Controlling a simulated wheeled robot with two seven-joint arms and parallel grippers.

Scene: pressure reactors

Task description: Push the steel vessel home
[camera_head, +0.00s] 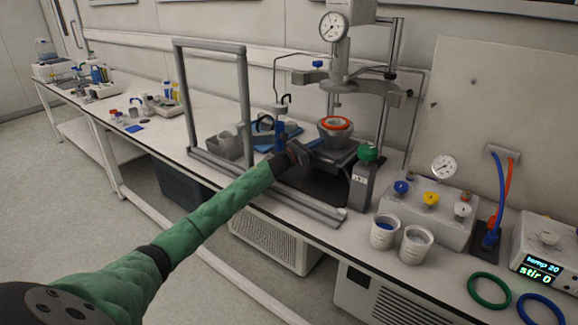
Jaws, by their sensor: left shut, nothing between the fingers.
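The steel vessel (335,137) is a grey cup with an orange-red ring on its rim. It sits upright on a dark low platform (334,155) below the reactor head (334,28) with its gauge. My left arm, in a green sleeve, reaches in from the lower left. My left gripper (301,153) is shut and empty, just left of the platform and vessel. Whether its tips touch the platform is too small to tell. My right gripper is not in view.
A grey metal frame (243,100) stands on the bench left of my gripper. A green-topped grey bottle (363,178) stands right of the platform. Two white cups (416,245), a valve box (425,215), and green (489,291) and blue rings lie farther right.

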